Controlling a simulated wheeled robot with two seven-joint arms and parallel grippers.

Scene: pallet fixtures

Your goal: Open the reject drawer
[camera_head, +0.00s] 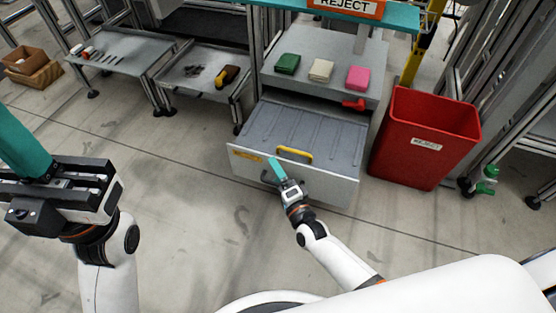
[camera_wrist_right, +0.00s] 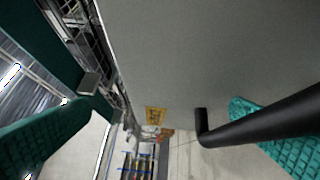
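The reject drawer (camera_head: 303,132) is pulled out below the bench marked REJECT.
A red reject bin (camera_head: 425,138) stands right of the drawer. Grey side tables (camera_head: 118,50) stand at left. The floor before the drawer is clear.

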